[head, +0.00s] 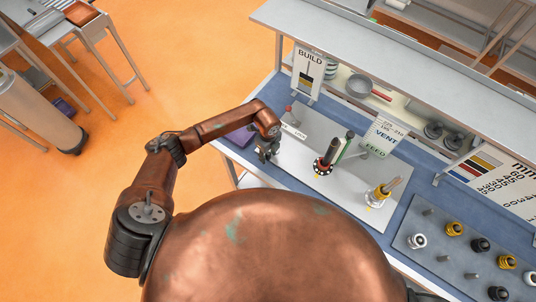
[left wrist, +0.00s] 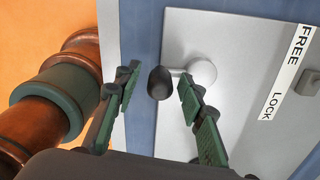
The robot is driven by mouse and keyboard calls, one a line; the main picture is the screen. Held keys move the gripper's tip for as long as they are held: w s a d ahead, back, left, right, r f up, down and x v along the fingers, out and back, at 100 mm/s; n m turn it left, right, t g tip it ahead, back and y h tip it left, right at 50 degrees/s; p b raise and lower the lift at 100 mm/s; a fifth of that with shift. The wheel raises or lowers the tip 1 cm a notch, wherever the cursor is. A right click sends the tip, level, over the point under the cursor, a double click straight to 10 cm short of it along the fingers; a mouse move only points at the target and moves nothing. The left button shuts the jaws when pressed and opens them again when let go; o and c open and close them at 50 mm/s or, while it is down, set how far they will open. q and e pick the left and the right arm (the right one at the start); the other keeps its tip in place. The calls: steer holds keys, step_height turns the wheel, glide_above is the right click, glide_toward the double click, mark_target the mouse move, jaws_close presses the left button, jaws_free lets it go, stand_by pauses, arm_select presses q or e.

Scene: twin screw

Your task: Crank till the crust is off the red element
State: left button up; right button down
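In the left wrist view a black crank knob (left wrist: 159,83) sits on a short arm from a round white hub (left wrist: 202,72). My left gripper (left wrist: 157,74) is open, its green-padded fingers on either side of the knob, with gaps showing. In the head view my left gripper (head: 266,155) is over the left end of the pale station plate (head: 303,157); it hides the crank there. A dark upright piece with a red band (head: 324,164) stands mid-plate, apart from the gripper. Any crust on it is too small to tell. My right gripper is not in view.
A FREE/LOCK label (left wrist: 286,72) is near the hub. A grey tray (head: 444,266) holds several yellow, black and white parts. A shelf (head: 400,70) overhangs the bench's back.

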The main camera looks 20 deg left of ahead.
arm_select(q)
jaws_close()
steer(key=shift+w+a, duration=0.1)
stand_by(0.3)
